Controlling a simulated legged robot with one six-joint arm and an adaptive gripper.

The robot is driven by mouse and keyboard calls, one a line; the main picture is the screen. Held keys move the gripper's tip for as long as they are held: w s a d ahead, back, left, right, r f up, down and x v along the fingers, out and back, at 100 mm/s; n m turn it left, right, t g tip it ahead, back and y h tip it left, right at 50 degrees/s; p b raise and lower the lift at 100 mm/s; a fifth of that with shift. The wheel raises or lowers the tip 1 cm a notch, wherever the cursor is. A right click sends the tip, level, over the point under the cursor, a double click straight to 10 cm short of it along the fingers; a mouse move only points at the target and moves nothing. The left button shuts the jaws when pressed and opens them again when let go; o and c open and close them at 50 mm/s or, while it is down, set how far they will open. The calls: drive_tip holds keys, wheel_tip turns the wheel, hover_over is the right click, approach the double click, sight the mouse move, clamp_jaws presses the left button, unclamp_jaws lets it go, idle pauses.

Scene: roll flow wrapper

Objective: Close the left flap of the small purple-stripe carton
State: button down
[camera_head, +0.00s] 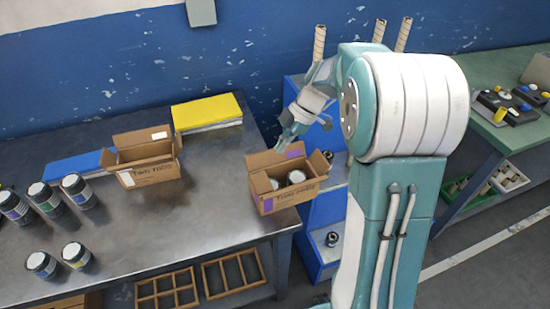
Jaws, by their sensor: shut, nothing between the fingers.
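The small purple-stripe carton (289,202) stands on the right end of the metal table, with a purple mark on its front and one on its raised back flap. Two white-topped rolls or cans (296,176) sit inside it. Its flaps look open; the left flap (257,190) stands at the left side and the right flap (318,162) sticks up at the right. My gripper (284,144) is shut and empty, just above the carton's back edge. Whether it touches the back flap I cannot tell.
A second open carton (150,174) stands to the left on the metal table (190,220). A yellow-topped stack (207,111) and a blue one (75,166) lie behind. Several dark cans (73,188) stand at left. A blue shelf unit (325,212) adjoins the table's right end.

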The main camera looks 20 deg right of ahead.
drive_tip(key=shift+v, duration=1.05)
drive_tip(key=c, duration=1.1)
unclamp_jaws()
drive_tip(key=shift+d+r, duration=0.2)
drive_tip(key=shift+d, duration=0.15)
drive_tip(key=o, duration=0.5)
drive_tip(key=shift+d, duration=0.3)
drive_tip(key=o, duration=0.5)
drive_tip(key=shift+s+f+m, duration=0.1)
drive_tip(key=shift+s+m, duration=0.05)
drive_tip(key=shift+m, duration=0.45)
drive_tip(key=shift+o, duration=0.5)
drive_tip(key=shift+s+a+f+m+h, duration=0.15)
drive_tip(key=shift+a+m+h, duration=0.1)
drive_tip(key=shift+m+h, duration=0.35)
drive_tip(key=m+h, duration=0.5)
drive_tip(key=m, duration=1.1)
approach(262, 185)
drive_tip(key=f, duration=0.7)
drive_tip(key=shift+s+f, duration=0.2)
drive_tip(key=shift+f, duration=0.8)
